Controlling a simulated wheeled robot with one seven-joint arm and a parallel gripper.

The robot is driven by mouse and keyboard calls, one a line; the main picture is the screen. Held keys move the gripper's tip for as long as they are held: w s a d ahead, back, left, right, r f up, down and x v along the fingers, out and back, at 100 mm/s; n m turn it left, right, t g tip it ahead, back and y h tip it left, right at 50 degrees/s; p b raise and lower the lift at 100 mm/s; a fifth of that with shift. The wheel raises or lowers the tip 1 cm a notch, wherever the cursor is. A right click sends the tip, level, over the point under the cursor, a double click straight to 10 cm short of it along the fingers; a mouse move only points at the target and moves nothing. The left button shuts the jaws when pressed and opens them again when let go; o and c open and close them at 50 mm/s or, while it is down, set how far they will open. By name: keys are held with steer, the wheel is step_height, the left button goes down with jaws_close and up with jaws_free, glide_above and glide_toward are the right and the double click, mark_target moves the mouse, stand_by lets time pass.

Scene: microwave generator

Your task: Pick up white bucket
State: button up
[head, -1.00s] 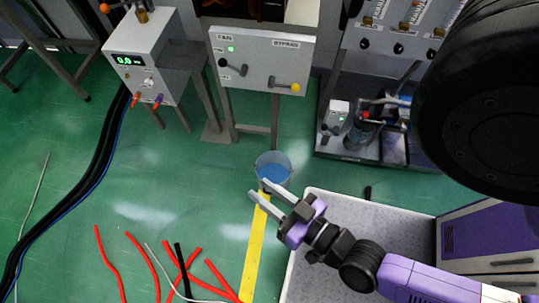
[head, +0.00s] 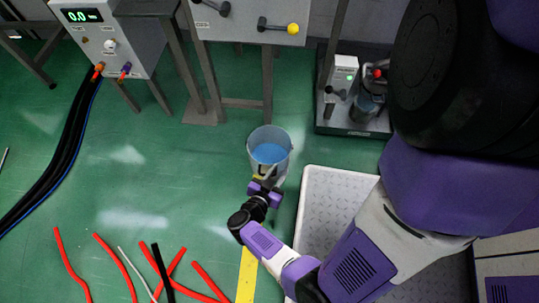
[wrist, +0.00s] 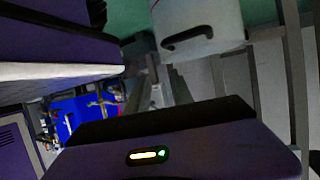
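The white bucket (head: 269,152) stands upright on the green floor in the head view, pale and translucent with blue inside. My gripper (head: 269,174) is at its near side, low in front of the bucket wall. The grey fingers look apart, but they blend with the bucket, so I cannot tell whether they touch it. In the wrist view, the dark gripper body with a green light fills the bottom, and I cannot make out the bucket clearly.
A grey textured platform (head: 312,215) lies just right of my forearm. A panel stand (head: 245,103) is behind the bucket, and a device on a dark tray (head: 370,125) is at right. Red strips (head: 70,265) and a yellow floor line (head: 246,275) lie in front.

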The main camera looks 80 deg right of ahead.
mark_target(285, 162)
steer(key=b+x, duration=0.2)
steer(key=x, duration=0.4)
steer(key=shift+s+d+f, duration=0.1)
steer(key=shift+d+f, duration=0.15)
steer(key=shift+d, duration=0.05)
steer(key=b+x, duration=0.2)
steer(key=x, duration=0.2)
steer(key=shift+d+f, duration=0.15)
steer(key=shift+f, duration=0.1)
steer(key=shift+d, duration=0.35)
jaws_close()
steer(key=shift+s, duration=0.1)
